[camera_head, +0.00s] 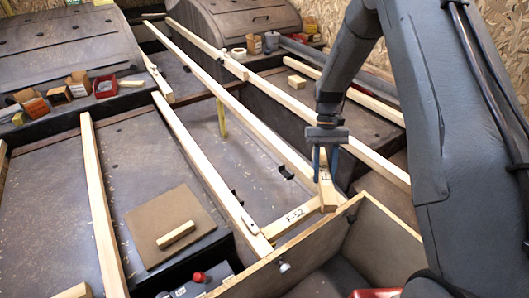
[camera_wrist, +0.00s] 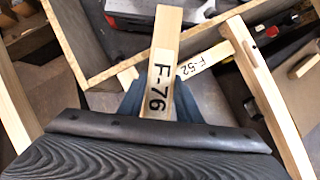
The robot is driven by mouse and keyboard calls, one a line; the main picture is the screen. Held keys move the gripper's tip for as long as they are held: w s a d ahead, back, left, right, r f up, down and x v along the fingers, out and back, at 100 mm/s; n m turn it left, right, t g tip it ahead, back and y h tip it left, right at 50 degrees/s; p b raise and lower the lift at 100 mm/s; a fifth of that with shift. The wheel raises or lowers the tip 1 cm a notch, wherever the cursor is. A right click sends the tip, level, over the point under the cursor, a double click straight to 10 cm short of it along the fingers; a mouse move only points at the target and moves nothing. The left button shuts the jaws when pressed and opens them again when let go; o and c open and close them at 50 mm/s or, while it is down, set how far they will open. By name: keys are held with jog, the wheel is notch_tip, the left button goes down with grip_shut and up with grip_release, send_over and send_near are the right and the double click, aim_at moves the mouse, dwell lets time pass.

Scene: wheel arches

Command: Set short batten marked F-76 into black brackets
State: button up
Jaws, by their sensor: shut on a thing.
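The short batten marked F-76 (camera_wrist: 166,38) is pale wood and points away from my gripper in the wrist view. In the head view the held batten (camera_head: 326,192) hangs tilted down near the front rail. My gripper (camera_head: 326,155) is shut on it; blue fingers (camera_wrist: 155,100) flank it in the wrist view. A black bracket (camera_head: 286,172) sits on the inner side of a long rail, left of my gripper. A small dark piece (camera_head: 234,193) on the facing rail may be its partner. The batten's lower end overlaps the F-52 batten in view; I cannot tell if they touch.
A batten marked F-52 (camera_head: 291,217) spans two long rails near the front panel (camera_head: 300,252). A brown board (camera_head: 150,228) with a small wood block (camera_head: 176,235) lies left. Small boxes and a red bin (camera_head: 105,86) stand far left. The floor between the rails is mostly clear.

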jog(key=w+a+f+m+t+y, duration=0.1)
jog(key=w+a+m+y, duration=0.2)
jog(key=a, duration=0.4)
jog(key=w+a+f+m+t+b, duration=0.1)
jog(key=w+a+f+m, duration=0.1)
jog(key=w+a+m, duration=0.3)
jog(key=w+a+f+m+t+y, duration=0.1)
jog(key=a+m+y, duration=0.15)
jog(key=a, duration=0.55)
notch_tip(320, 180, down, 9)
jog(key=b, duration=0.4)
jog(key=shift+r+h+b, duration=0.2)
jog(key=shift+h+b, duration=0.15)
jog(key=shift+s, duration=0.1)
jog(key=o, duration=1.3)
jog(key=shift+c, duration=0.2)
jog(key=shift+d, duration=0.1)
jog(key=p+v, duration=0.1)
jog(key=v, duration=0.6)
jog(key=shift+w+r, duration=0.2)
jog(key=shift+r, duration=0.15)
jog(key=shift+d, duration=0.1)
